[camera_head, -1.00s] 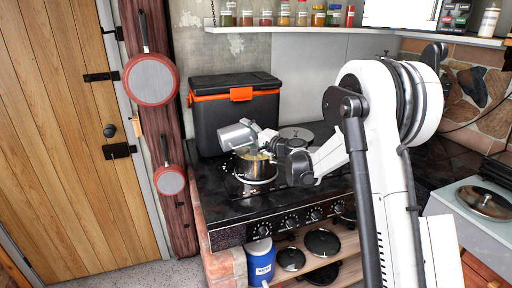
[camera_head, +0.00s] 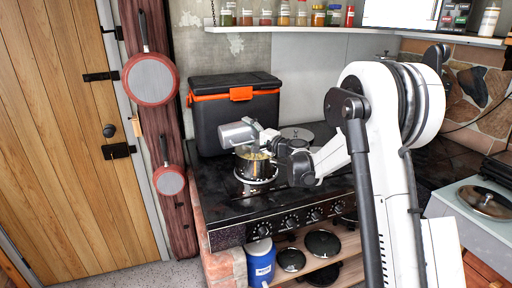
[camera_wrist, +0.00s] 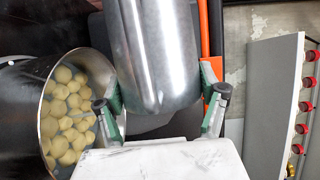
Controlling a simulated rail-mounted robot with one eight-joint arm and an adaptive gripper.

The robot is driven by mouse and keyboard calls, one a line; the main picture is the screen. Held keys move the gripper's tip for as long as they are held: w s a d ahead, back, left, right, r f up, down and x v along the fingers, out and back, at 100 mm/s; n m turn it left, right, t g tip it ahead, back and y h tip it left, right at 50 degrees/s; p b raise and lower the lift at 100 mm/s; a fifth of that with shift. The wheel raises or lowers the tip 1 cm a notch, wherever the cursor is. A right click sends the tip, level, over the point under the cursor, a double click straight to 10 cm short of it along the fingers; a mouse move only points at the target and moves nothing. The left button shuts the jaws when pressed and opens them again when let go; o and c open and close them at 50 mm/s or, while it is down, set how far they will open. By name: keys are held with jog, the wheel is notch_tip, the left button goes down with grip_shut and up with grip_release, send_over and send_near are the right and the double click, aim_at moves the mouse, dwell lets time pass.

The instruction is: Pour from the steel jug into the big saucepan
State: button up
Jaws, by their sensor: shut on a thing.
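The steel jug (camera_head: 236,134) lies tipped nearly on its side above the big saucepan (camera_head: 257,170), a little to its left in the head view. My gripper (camera_head: 266,138) is shut on the jug from the right. In the wrist view my gripper's fingers (camera_wrist: 160,98) clasp both sides of the jug (camera_wrist: 155,45). The saucepan (camera_wrist: 22,115) stands beside and below the jug there, with several pale yellow round pieces inside. It stands on the stove. The jug's mouth and contents are hidden, and I see no clear stream.
A black box with an orange latch (camera_head: 236,112) stands close behind the jug. The black stove top (camera_head: 222,200) has free room in front of and left of the saucepan. A shelf with jars (camera_head: 290,28) runs above. A lidded pan (camera_head: 485,201) stands far right.

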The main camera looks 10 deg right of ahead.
jog(key=shift+w+d+r+m+t+y+b, duration=0.15)
jog(key=shift+d+m+t+b, duration=0.25)
jog(key=shift+m+b, duration=0.6)
jog(key=shift+d+r+m+t+y+b, duration=0.15)
jog(key=shift+d+m+t+b, duration=0.25)
jog(key=shift+m+b, duration=0.55)
jog(key=shift+c, duration=0.2)
dwell(1.1)
jog(key=shift+w+d+r+m+t+b, duration=0.1)
jog(key=shift+d+r+m+t+b, duration=0.25)
jog(key=shift+r+m, duration=0.45)
jog(key=shift+w+d+r+m+t+b, duration=0.15)
jog(key=shift+d+r+m+t, duration=0.35)
jog(key=shift+m, duration=0.6)
jog(key=shift+s+d+r+m+t+b, duration=0.1)
jog(key=shift+d+r+m+t+b, duration=0.2)
jog(key=shift+r+m, duration=0.55)
dwell(1.3)
jog(key=shift+d+f+m+h+b, duration=0.25)
jog(key=shift+m+h+b, duration=0.2)
jog(key=shift+m, duration=0.35)
